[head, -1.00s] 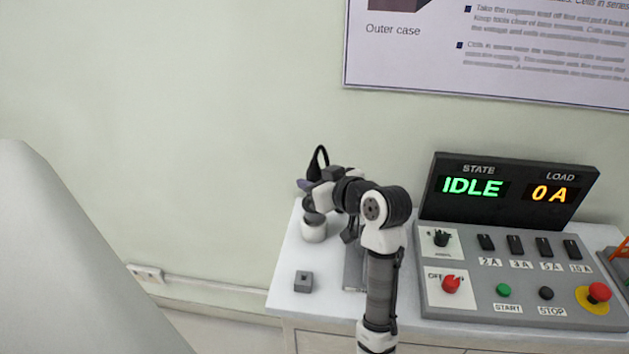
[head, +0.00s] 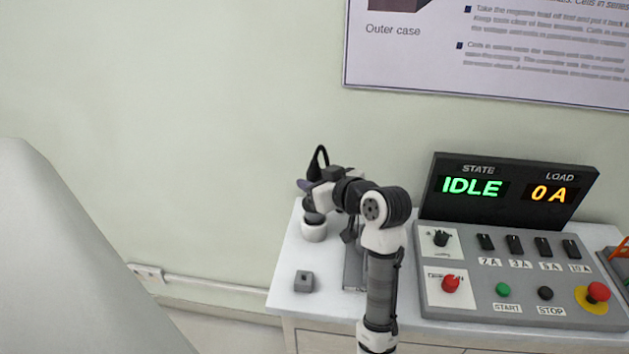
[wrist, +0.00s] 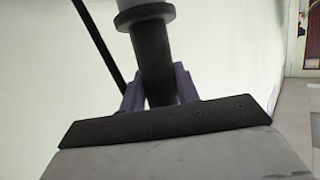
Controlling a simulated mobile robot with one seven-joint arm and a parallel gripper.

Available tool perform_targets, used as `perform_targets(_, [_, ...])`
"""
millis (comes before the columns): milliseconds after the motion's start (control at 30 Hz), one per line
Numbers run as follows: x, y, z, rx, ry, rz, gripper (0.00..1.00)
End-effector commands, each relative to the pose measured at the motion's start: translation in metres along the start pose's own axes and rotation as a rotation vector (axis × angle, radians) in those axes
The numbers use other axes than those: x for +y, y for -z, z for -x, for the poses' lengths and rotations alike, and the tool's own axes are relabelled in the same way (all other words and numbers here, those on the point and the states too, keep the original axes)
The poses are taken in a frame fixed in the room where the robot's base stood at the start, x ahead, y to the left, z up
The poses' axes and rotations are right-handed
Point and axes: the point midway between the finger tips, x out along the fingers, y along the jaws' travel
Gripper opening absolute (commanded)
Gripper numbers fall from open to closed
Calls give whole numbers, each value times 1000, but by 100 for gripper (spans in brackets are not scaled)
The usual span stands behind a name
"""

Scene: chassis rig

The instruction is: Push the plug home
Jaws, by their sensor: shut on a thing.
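My gripper (wrist: 160,92) is shut on the plug, a black cylinder (wrist: 153,60) held between two purple fingers. A wider dark collar (wrist: 146,17) is at the plug's far end, with a paler round part beyond it. In the head view my gripper (head: 308,187) is at the back left of the bench, above a short white round part (head: 314,232). The plug's dark collar (head: 313,218) is right at the top of that white part. Whether it is seated there I cannot tell. A black cable (head: 319,158) loops up above my gripper.
A small grey block with a square hole (head: 304,282) stands on the white bench (head: 287,300) in front. The control panel (head: 520,270) is at the right. Its display (head: 508,191) reads IDLE and 0 A. The wall is close behind.

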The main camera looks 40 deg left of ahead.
Motion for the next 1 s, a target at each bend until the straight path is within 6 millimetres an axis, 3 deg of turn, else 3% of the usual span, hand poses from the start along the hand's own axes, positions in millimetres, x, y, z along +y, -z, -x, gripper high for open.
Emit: perform_targets(1000, [0,-9,-3,2,-1,0,0])
